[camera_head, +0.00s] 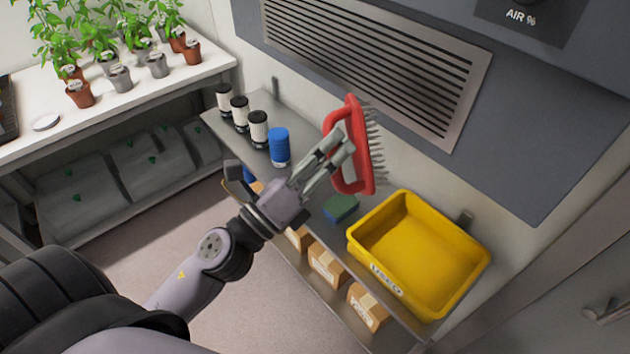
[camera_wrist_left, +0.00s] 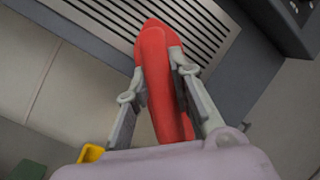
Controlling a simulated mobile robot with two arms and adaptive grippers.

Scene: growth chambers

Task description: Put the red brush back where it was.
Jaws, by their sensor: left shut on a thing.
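The red brush (camera_head: 358,135) has a red loop handle and grey bristles that face right, towards the wall vent. My left gripper (camera_head: 338,150) is shut on the brush's handle and holds it up above the metal shelf (camera_head: 310,200). In the left wrist view the red brush (camera_wrist_left: 158,85) stands between the two fingers of my left gripper (camera_wrist_left: 158,80), and its bristles are hidden there. My right gripper is in neither view.
On the shelf stand a yellow bin (camera_head: 420,255), a green sponge (camera_head: 341,208), a blue cylinder (camera_head: 279,147) and black-capped white bottles (camera_head: 241,113). Cardboard boxes (camera_head: 326,265) sit below. Potted plants (camera_head: 120,78) stand on the white bench at left. A vented wall (camera_head: 375,70) rises behind the brush.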

